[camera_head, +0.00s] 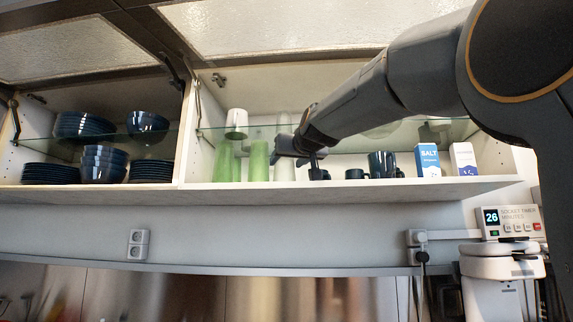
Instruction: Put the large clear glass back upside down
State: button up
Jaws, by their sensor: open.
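My gripper (294,160) is in the middle of the open right-hand cabinet, just below the glass shelf, with its jaws apart. A tall, pale, see-through glass (285,171) shows just below and behind the gripper on the cabinet floor. It looks like the large clear glass, but the gripper covers its upper part. I cannot tell which way up it is or whether the jaws touch it. Tall green glasses (259,160) stand just left of it.
A white cup (236,122) is on the glass shelf (212,129) above. Dark mugs (381,165) and a salt carton (428,160) stand to the right. The left cabinet holds dark bowls (104,164) and plates. Raised flaps (270,24) hang overhead.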

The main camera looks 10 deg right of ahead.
jog(key=s+b, duration=0.3)
jog(key=s, duration=0.8)
jog(key=shift+d+b, duration=0.3)
jog(key=shift+d, duration=0.1)
